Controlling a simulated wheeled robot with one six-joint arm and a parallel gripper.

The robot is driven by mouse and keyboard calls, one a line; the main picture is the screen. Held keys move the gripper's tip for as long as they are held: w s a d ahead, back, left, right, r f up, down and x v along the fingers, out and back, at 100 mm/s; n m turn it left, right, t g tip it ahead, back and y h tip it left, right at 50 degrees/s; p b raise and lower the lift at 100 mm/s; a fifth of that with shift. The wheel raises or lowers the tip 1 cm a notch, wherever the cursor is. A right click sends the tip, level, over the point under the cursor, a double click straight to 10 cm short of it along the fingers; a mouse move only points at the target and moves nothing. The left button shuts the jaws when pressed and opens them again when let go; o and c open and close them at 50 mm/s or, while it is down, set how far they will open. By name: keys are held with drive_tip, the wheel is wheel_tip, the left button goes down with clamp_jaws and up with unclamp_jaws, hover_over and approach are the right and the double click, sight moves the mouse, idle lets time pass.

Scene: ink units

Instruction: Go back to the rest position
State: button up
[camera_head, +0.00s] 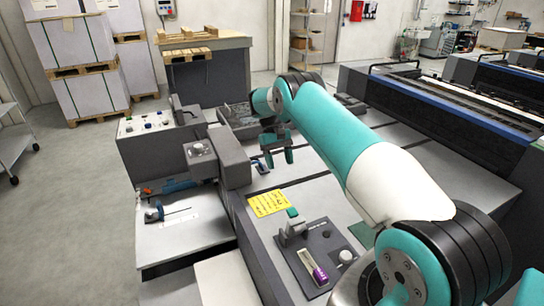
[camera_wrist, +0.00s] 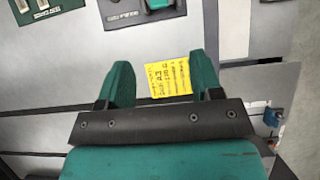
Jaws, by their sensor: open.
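My gripper (camera_head: 279,158) hangs from the teal and white arm above the grey machine top in the head view. In the wrist view, its two teal fingers (camera_wrist: 160,84) stand apart with nothing held between them. A yellow note (camera_wrist: 169,78) with handwriting lies on the surface below, seen between the fingertips. The same note shows in the head view (camera_head: 269,203), nearer the camera than the gripper. The gripper is clear of the surface and touches nothing that I can see.
A dark panel (camera_head: 327,240) with a knob, a teal-topped block and a purple-and-white item is near the front. A control box (camera_head: 160,124) with buttons stands left. Stacked pallets (camera_head: 90,92) are at the back left. Long machines (camera_head: 420,98) stand at the right. Floor is open at left.

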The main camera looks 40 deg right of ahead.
drive_tip(key=shift+r, duration=0.1)
drive_tip(key=s+a+r+n+t+h+b, duration=0.1)
drive_tip(key=s+a+r+n+t+b, duration=0.15)
drive_tip(key=a+r, duration=0.55)
drive_tip(key=s+a+r+n+t+h+b, duration=0.1)
drive_tip(key=s+a+r+n+b, duration=0.2)
drive_tip(key=a+r, duration=0.45)
drive_tip(key=s+a+n+y+b, duration=0.1)
drive_tip(key=s+a, duration=0.4)
drive_tip(key=s, duration=0.4)
drive_tip(key=s+a+n+t+y+b, duration=0.1)
drive_tip(key=s+a+y, duration=0.1)
drive_tip(key=s+a, duration=0.4)
drive_tip(key=s+a+f+n+t+y+b, duration=0.1)
drive_tip(key=s+a, duration=0.5)
drive_tip(key=s, duration=0.6)
drive_tip(key=shift+s+a+n+y+b, duration=0.2)
drive_tip(key=shift+n+y+b, duration=0.2)
drive_tip(key=shift+n, duration=0.15)
